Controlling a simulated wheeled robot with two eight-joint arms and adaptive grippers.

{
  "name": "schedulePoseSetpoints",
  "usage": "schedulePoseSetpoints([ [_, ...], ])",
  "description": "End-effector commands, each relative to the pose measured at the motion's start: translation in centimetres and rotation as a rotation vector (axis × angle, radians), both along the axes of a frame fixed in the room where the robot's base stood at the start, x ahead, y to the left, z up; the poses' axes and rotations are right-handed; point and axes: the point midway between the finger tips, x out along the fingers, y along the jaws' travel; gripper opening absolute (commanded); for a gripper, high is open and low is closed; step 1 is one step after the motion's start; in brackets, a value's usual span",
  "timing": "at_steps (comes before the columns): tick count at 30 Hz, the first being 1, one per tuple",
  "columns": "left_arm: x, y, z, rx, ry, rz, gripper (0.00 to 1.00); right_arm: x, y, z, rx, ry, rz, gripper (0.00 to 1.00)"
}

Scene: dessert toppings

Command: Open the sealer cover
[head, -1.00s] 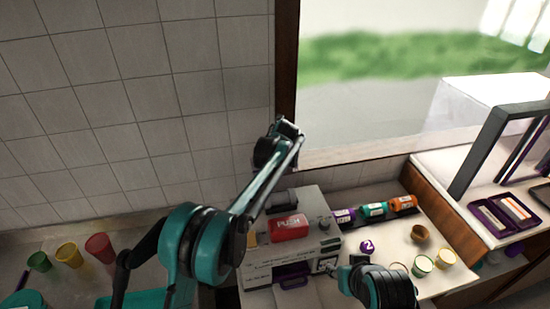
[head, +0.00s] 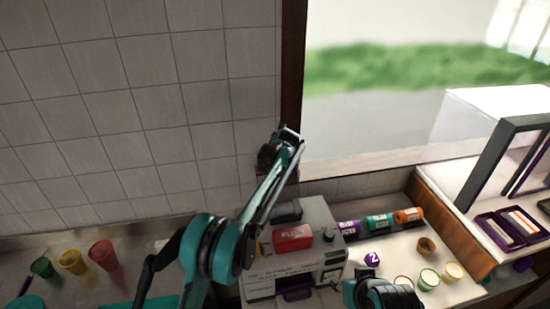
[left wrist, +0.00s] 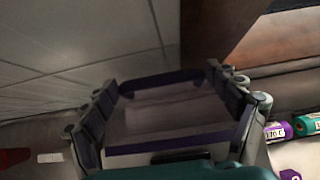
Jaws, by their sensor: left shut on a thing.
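The grey sealer (head: 318,262) stands on the counter below the wall in the head view, with a red PUSH block (head: 292,237) on top and a purple handle (head: 296,293) low on its front. My left arm reaches up over it; its dark upper end is beside the window frame, where the fingers are too small to read. In the left wrist view my left gripper (left wrist: 163,83) has its fingers on both sides of a pale, purple-edged part (left wrist: 165,145). I cannot tell if this is the cover. My right gripper (head: 338,284) is near the sealer's front right corner, small and unclear.
Purple, teal (head: 379,223) and orange (head: 408,215) bottles lie right of the sealer. A purple cube (head: 372,260) and small cups (head: 429,279) are in front of them. Green, yellow and red cups (head: 103,254) stand far left. The tiled wall (head: 140,120) is close behind.

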Motion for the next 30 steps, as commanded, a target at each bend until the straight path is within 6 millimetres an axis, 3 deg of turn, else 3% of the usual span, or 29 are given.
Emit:
schedulePoseSetpoints([
  [1, 0.1, -0.1, 0.1, 0.0, -0.006, -0.003, 0.36, 0.0, 0.0, 0.0, 0.0, 0.0, 0.0, 0.4],
  [2, 0.1, -0.1, 0.1, 0.0, -0.006, -0.003, 0.9, 0.0, 0.0, 0.0, 0.0, 0.0, 0.0, 0.4],
  [3, 0.1, -0.1, 0.1, -0.001, -0.005, -0.003, 0.96, 0.0, 0.0, 0.0, 0.0, 0.0, 0.0, 0.4],
  [17, -0.7, -0.2, 0.9, 0.0, -0.001, -0.001, 0.96, 0.0, 0.0, 0.0, 0.0, 0.0, 0.0, 0.4],
  [30, -6.5, -1.4, 7.3, -0.001, -0.001, -0.002, 0.96, 0.0, 0.0, 0.0, 0.0, 0.0, 0.0, 0.4],
])
